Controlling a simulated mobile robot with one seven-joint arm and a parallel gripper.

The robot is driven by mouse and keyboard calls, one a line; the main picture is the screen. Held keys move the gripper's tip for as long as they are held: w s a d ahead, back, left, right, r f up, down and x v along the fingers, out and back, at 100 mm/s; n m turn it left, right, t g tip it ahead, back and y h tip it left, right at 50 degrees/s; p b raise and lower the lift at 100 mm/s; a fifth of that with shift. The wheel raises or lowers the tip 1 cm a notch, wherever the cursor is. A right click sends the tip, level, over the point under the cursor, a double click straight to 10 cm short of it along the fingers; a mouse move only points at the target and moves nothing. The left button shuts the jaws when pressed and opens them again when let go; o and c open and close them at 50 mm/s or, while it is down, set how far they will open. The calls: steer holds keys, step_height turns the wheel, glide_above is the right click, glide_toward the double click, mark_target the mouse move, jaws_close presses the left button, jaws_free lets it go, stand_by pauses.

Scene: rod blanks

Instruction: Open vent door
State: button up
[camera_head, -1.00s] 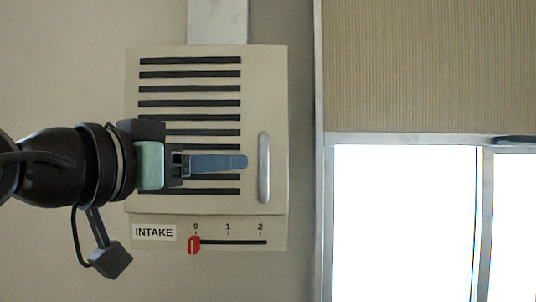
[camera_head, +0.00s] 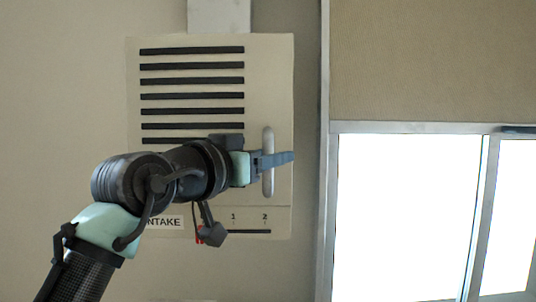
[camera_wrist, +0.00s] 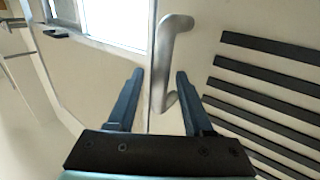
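The vent door (camera_head: 270,60) is a beige panel with dark horizontal slots on the wall, and it looks closed. Its upright silver bar handle (camera_head: 268,138) is near the right edge. My gripper (camera_head: 284,158) crosses in front of the handle's middle in the head view. In the wrist view, my gripper (camera_wrist: 160,82) is open, with its two blue-grey fingers apart. My arm hides the lower slots and part of the INTAKE label.
A metal frame (camera_head: 325,150) stands right of the vent, with a bright window (camera_head: 405,215) and a beige blind (camera_head: 430,60). Bare wall lies left of the vent.

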jaws_close()
stand_by(1.2)
